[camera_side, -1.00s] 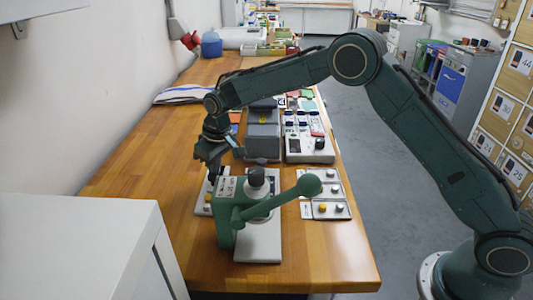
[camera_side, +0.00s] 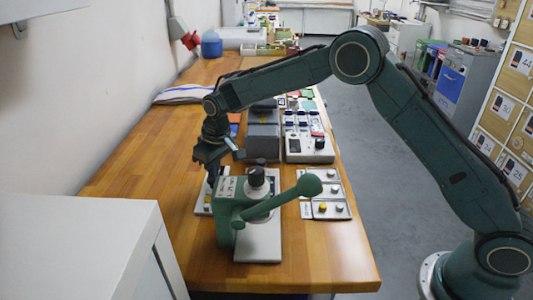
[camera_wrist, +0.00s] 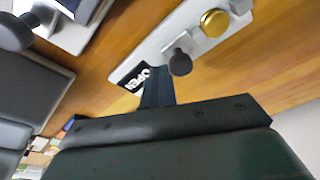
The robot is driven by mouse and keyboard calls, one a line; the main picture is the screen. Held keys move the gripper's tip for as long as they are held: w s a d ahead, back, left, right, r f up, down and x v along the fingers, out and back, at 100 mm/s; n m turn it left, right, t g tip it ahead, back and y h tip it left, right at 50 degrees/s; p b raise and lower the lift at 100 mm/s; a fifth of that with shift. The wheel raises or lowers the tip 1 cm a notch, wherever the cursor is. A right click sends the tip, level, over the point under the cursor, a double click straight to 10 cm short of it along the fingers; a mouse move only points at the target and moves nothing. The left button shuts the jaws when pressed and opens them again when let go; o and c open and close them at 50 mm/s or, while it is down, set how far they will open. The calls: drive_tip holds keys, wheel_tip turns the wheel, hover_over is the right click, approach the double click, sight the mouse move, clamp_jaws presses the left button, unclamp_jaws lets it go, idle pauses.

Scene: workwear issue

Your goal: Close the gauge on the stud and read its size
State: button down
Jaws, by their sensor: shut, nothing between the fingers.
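My gripper (camera_side: 211,182) points down, shut and empty, behind and left of the green lever press (camera_side: 230,205). In the wrist view its dark closed fingers (camera_wrist: 157,92) are over the end of a pale plate (camera_wrist: 150,50), by a label reading "OPEN" (camera_wrist: 136,79). A small dark knob (camera_wrist: 180,62) on the plate is just beside the fingertips; I cannot tell whether they touch. A brass-coloured round stud (camera_wrist: 214,22) sits further along the plate. I cannot make out which part is the gauge, and no size reading is legible.
The press's ball-ended lever (camera_side: 309,185) reaches right over its pale base (camera_side: 259,245). Trays with small round pieces (camera_side: 330,210) lie to the right. A grey box (camera_side: 262,138) and a control unit (camera_side: 306,149) stand behind. The wooden bench (camera_side: 150,165) is clear on the left.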

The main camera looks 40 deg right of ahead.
drive_tip(key=shift+s+a, duration=0.35)
idle(0.8)
drive_tip(key=shift+w+d, duration=0.45)
idle(0.5)
drive_tip(key=shift+r, duration=0.1)
drive_tip(key=w+v, duration=0.1)
drive_tip(key=v, duration=0.6)
drive_tip(key=shift+w+a+r, duration=0.2)
drive_tip(key=shift+w+r, duration=0.05)
drive_tip(key=shift+r, duration=0.25)
idle(0.4)
